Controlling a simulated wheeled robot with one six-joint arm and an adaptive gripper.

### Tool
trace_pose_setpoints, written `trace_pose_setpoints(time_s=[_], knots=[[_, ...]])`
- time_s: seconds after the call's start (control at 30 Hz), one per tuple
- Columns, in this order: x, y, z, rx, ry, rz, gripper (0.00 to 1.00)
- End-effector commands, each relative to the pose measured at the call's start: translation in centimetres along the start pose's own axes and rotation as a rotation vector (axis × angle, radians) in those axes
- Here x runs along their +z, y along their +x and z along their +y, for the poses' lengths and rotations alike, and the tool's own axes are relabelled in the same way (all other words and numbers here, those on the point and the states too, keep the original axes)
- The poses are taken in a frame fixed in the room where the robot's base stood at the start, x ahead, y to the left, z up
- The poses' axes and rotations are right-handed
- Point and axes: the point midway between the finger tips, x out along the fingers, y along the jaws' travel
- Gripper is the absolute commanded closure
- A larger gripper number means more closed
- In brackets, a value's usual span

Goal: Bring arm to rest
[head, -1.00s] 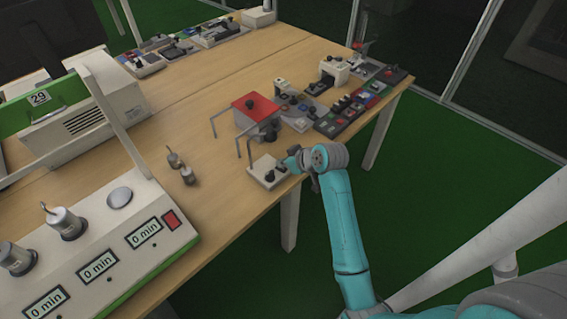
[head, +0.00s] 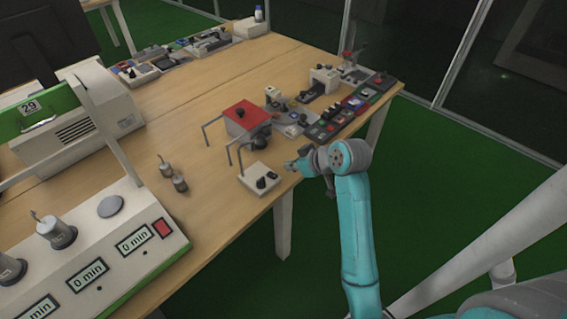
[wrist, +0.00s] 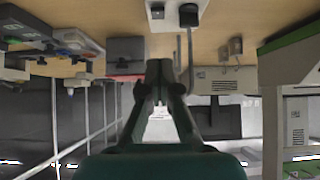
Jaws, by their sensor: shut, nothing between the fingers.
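My teal arm (head: 357,230) reaches up from the lower right of the head view to the table's right edge. My gripper (head: 290,165) is at its end, just right of a small white stand (head: 257,182) with black knobs and a bent grey rod. In the wrist view my gripper (wrist: 160,68) is shut with nothing seen between its fingers. The wrist picture shows the table upside down, with the white stand (wrist: 172,18) at the top. In the head view, I cannot tell the exact gap between the gripper and the table.
A red-topped box (head: 243,117) and several control panels (head: 345,110) stand behind the gripper. A timer console (head: 110,250) with "0 min" displays fills the lower left. Two small metal weights (head: 180,183) stand mid-table. Green floor (head: 450,170) lies open to the right.

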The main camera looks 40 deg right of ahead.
Motion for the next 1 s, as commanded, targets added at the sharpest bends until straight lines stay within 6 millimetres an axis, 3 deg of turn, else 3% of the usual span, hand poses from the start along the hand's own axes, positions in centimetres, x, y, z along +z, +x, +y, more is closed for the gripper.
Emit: trace_pose_setpoints(time_s=[0.77, 0.87, 1.0], knots=[[0.3, -0.5, -0.2, -0.001, 0.001, 0.000, 1.00], [1.1, 0.0, -1.0, 0.002, 0.013, 0.006, 1.00], [3.5, 1.2, -3.5, 0.017, 0.046, 0.029, 1.00]])
